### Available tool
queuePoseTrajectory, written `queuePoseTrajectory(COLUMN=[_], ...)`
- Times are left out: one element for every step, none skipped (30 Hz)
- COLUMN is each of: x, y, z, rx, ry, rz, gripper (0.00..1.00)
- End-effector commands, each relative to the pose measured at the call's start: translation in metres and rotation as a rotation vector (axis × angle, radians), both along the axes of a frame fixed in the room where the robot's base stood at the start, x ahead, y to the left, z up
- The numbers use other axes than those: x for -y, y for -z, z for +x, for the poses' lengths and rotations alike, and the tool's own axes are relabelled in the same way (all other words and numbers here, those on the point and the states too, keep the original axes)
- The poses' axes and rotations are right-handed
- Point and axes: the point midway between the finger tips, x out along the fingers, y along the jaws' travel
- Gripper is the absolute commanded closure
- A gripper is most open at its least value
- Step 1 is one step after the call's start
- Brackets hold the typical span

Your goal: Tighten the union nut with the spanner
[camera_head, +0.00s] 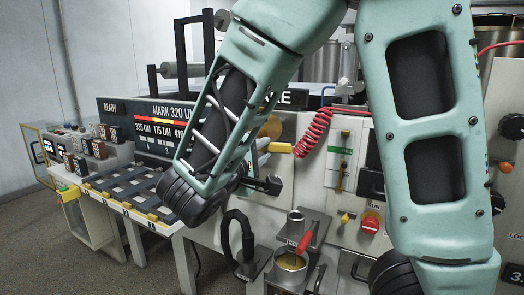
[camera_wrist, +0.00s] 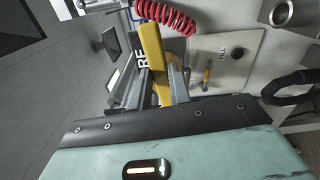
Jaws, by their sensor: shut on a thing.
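My gripper (camera_wrist: 158,85) is shut on a yellow bar, which looks like the spanner (camera_wrist: 152,48). Its grey fingers stand on either side of the bar, and the bar reaches away from them toward the red coiled hose. In the head view my arm hangs in front of the machine and hides most of the gripper. A short yellow piece (camera_head: 279,148) shows there beside the lower end of the hose; I cannot tell if it is the same bar. I cannot make out the union nut in either view.
The red coiled hose (camera_head: 315,132) hangs right of my wrist. Below are a metal cup (camera_head: 291,262) with a red-handled thing, a black looped hose (camera_head: 238,232) and a red RUN knob (camera_head: 371,222). A slatted rack (camera_head: 125,190) stands at left.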

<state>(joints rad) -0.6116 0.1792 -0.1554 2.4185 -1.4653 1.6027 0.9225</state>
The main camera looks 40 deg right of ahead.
Motion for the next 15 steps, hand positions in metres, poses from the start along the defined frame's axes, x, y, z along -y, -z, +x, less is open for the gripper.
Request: queuePoseTrajectory(x=[0.0001,0.0001,0.0001,0.0001,0.0001,0.0002,0.0002,0.0003,0.0005,0.0007,0.0011,0.0019,0.0025,0.0034,0.0049], y=[-0.0003,-0.0002,-0.0002,-0.0003,-0.0002,-0.0002,-0.0002,-0.0002,-0.0003,-0.0003,-0.0003,-0.0004,-0.0005,-0.0007,-0.0009], z=[0.0001,0.0001,0.0001,0.0001,0.0001,0.0001,0.0001,0.0001,0.0002,0.0003,0.0004,0.0007,0.0010,0.0013,0.0018], rx=[0.001,0.000,0.000,0.000,0.000,0.000,0.000,0.000,0.000,0.000,0.000,-0.001,-0.002,-0.002,-0.002], ry=[0.000,0.000,0.000,0.000,0.000,0.000,0.000,0.000,0.000,0.000,0.000,0.000,0.000,0.000,0.001], rz=[0.000,0.000,0.000,-0.001,-0.001,-0.001,-0.001,-0.001,-0.001,-0.001,-0.001,-0.001,-0.002,-0.002,-0.002], gripper=[1.00,1.00,1.00,1.00,1.00,1.00,1.00,1.00,1.00,1.00,1.00,1.00,1.00,1.00,1.00])
